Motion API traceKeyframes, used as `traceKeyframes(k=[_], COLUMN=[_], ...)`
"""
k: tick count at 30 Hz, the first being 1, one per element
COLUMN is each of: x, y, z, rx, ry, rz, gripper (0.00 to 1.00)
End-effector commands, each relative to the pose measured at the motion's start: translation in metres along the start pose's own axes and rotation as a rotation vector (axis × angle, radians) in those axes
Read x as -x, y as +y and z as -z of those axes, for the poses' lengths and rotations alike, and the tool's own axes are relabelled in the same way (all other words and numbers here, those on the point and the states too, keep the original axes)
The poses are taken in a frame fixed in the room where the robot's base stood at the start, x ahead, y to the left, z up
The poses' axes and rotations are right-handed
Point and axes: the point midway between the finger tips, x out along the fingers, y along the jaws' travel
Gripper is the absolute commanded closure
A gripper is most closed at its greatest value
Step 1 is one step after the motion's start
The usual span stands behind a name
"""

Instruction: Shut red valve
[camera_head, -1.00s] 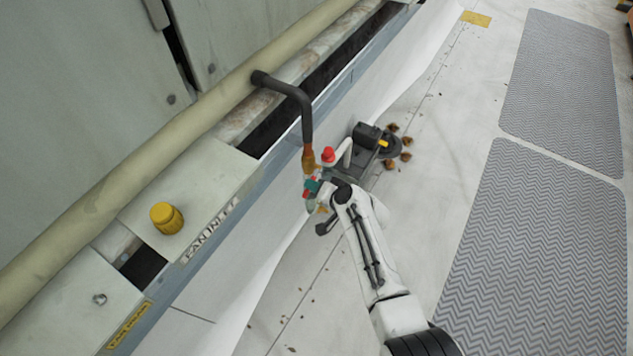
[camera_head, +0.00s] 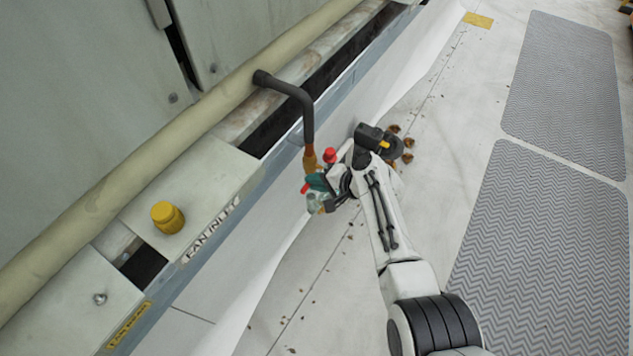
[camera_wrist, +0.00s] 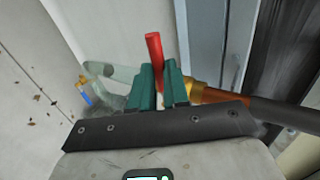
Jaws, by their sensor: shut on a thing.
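The red valve's lever (camera_wrist: 153,48) stands between the green fingers of my gripper (camera_wrist: 161,72) in the wrist view, its upper end sticking out past them. In the head view my gripper (camera_head: 319,182) is at the pipe end below the grey panel edge. A red lever end (camera_head: 305,188) shows at its left side. A brass fitting (camera_wrist: 197,92) sits just right of the fingers, joined to a dark hose (camera_wrist: 275,112). The valve body is mostly hidden behind the fingers.
A dark bent hose (camera_head: 306,105) comes down from the beige pipe (camera_head: 215,97). A red cap (camera_head: 330,155) stands close above my gripper. A yellow knob (camera_head: 167,217) sits on the ledge at left.

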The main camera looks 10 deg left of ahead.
Motion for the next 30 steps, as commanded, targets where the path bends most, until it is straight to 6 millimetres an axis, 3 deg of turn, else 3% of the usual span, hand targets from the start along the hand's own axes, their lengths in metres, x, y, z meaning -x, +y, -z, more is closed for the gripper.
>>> traceKeyframes(k=[9,10,18,26,30], x=[0.0,0.0,0.0,0.002,0.015], y=[0.001,0.001,0.0,-0.001,-0.003], z=[0.001,0.001,0.0,0.0,0.001], rx=[-0.005,-0.005,-0.003,-0.002,-0.002], ry=[0.001,0.001,0.001,0.001,0.002], rz=[0.0,0.0,0.001,0.001,0.002], gripper=[1.0,0.83,0.59,0.59,0.59])
